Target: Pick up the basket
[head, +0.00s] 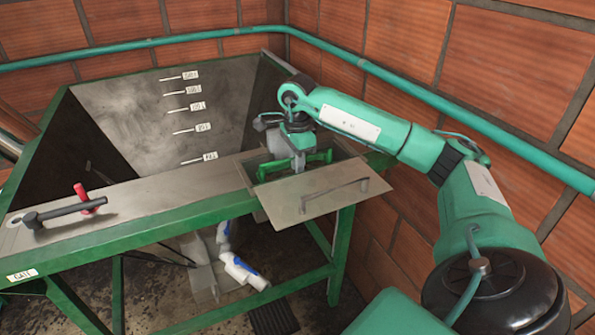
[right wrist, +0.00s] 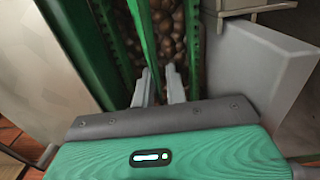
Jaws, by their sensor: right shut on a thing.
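The basket (head: 318,159) is green and sits in a rectangular opening at the right end of the hopper's metal top. Its lower part is hidden below the rim. My right gripper (head: 297,163) reaches down into this opening and is shut on the basket's green bar. In the right wrist view, the two fingers (right wrist: 160,85) close around the narrow green bar (right wrist: 146,35). Brown round pieces (right wrist: 168,30) show beneath, between green perforated sides. My left gripper is not in view.
A metal lid (head: 290,208) with a bar handle lies open in front of the opening. The large hopper (head: 120,105) has a green frame and level labels. A dark lever with a red grip (head: 82,199) lies on its top. Brick walls and a green pipe (head: 430,97) stand behind.

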